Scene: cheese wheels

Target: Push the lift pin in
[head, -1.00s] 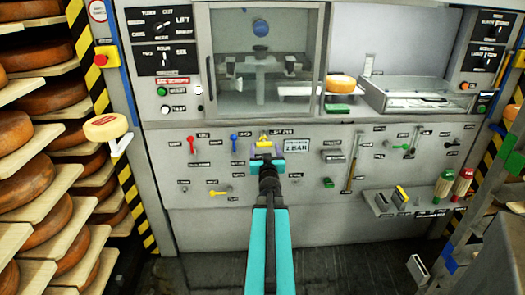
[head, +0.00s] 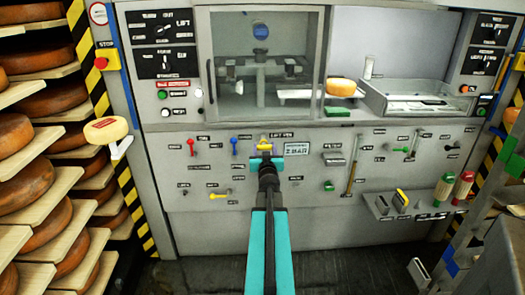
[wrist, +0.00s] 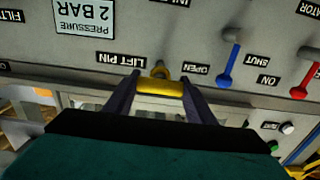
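The lift pin (wrist: 160,86) is a yellow crossbar handle on a short stem at the grey panel, beside the LIFT PIN label. In the wrist view, which is upside down, my gripper (wrist: 160,80) has one dark finger at each end of the crossbar. The fingers appear to touch both ends, so it looks shut on the handle. In the head view the lift pin (head: 264,147) shows just above my gripper (head: 266,158), at the middle of the panel. How deep the stem sits is hard to tell.
A blue lever (wrist: 229,60) and a red lever (wrist: 305,75) are near the pin in the wrist view. A windowed chamber (head: 265,100) is above the panel. Cheese shelves (head: 45,225) stand at the left. A ladder-like frame (head: 465,245) stands at the right.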

